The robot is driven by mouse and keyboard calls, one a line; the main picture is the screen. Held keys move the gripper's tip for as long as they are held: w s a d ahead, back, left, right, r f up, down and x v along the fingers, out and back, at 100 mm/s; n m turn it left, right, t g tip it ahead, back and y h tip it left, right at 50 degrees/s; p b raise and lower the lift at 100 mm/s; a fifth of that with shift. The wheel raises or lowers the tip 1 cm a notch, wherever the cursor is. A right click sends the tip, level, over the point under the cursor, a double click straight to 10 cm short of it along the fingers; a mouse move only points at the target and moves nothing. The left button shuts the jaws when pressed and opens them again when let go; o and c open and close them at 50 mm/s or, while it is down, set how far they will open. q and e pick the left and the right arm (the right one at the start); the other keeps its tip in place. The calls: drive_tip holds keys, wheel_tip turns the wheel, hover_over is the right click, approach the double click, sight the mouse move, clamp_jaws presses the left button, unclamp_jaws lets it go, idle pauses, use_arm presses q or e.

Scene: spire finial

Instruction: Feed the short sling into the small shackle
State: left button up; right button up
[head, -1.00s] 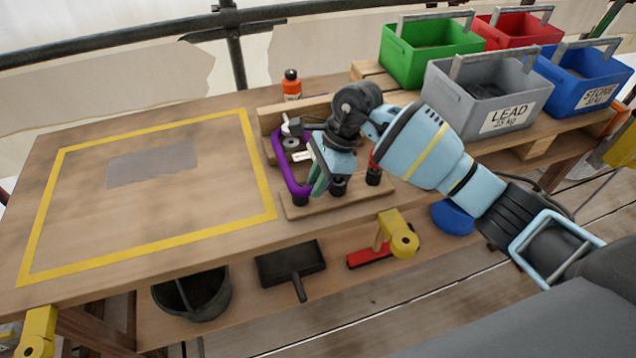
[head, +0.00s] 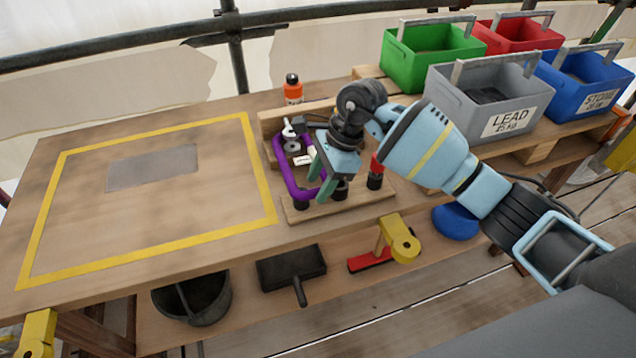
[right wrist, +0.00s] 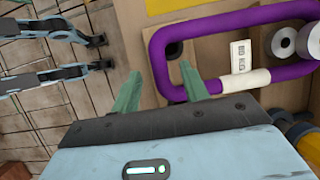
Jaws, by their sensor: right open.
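A purple sling loop (head: 283,170) with a white sleeve lies on the wooden rack on the bench. In the right wrist view the sling (right wrist: 157,62) runs across the top right, and its white sleeve (right wrist: 245,82) is at the near side. My right gripper (head: 318,195) is open and empty over the front part of the loop. In the right wrist view the open fingers (right wrist: 160,84) point at the sling's near corner, apart from each other. Grey metal hardware (head: 290,132) sits at the back of the rack; I cannot tell which piece is the small shackle. My left gripper is not in view.
The wooden rack (head: 345,205) has dark round posts and a red-topped piece (head: 376,170). An orange bottle (head: 293,90) stands behind. The grey LEAD crate (head: 470,110) and other crates stand at the right. The yellow-taped area (head: 150,215) is clear apart from a grey patch.

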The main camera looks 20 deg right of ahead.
drive_tip(key=v, duration=0.6)
drive_tip(key=shift+d+r, duration=0.15)
drive_tip(key=shift+r, duration=0.15)
drive_tip(key=shift+f, duration=0.1)
